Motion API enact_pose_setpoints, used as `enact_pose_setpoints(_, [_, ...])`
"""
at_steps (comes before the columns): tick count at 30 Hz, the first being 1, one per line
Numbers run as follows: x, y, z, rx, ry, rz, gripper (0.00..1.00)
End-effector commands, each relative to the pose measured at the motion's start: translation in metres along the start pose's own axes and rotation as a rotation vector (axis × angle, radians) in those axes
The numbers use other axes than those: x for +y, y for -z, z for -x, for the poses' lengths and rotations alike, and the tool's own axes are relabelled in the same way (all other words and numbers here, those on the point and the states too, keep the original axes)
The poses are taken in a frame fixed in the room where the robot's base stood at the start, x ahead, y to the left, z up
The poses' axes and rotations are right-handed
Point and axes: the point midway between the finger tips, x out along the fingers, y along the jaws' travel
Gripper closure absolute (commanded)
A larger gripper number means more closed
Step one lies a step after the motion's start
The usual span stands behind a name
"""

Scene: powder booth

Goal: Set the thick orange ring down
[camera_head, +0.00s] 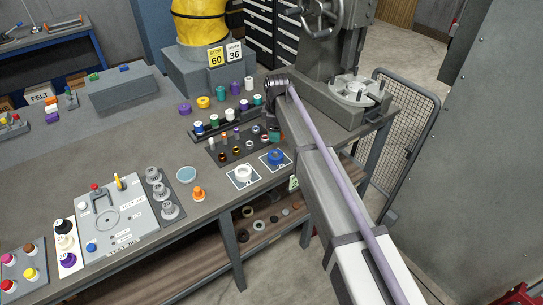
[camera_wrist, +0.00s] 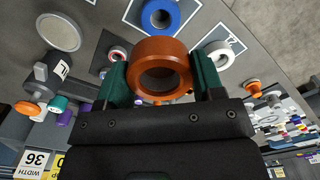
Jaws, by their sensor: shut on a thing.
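The thick orange ring (camera_wrist: 163,47) is in my gripper (camera_wrist: 161,68), clamped between its two dark green fingers in the wrist view. The ring's open hole faces the camera. It appears to be held above the dark bench surface, but its exact height is unclear. In the camera_head view my gripper (camera_head: 274,134) is over the small tray of parts, near the bench's right part. The ring cannot be made out there.
A blue ring (camera_head: 275,157) and a white ring (camera_head: 243,173) lie on marked cards nearby. An orange knobbed piece (camera_head: 199,193) stands to the left. A tray of small parts (camera_head: 221,153) and a drill press (camera_head: 352,92) are close. Bare bench lies around (camera_head: 150,150).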

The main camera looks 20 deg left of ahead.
Motion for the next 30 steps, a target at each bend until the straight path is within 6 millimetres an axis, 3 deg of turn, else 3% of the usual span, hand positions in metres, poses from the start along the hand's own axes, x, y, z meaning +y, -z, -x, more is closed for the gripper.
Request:
enact_pose_setpoints(1, [0.0, 0.0, -0.027, 0.0, 0.0, 0.001, 0.7])
enact_pose_setpoints(3, [0.0, 0.0, -0.043, 0.0, 0.0, 0.001, 0.7])
enact_pose_setpoints(9, [0.0, 0.0, -0.047, 0.0, 0.0, 0.002, 0.7])
enact_pose_setpoints(15, [0.0, 0.0, -0.085, 0.0, 0.0, 0.002, 0.7])
enact_pose_setpoints(22, [0.0, 0.0, -0.08, 0.0, 0.0, 0.002, 0.7])
enact_pose_setpoints(30, [0.0, 0.0, -0.089, 0.0, 0.0, 0.003, 0.7])
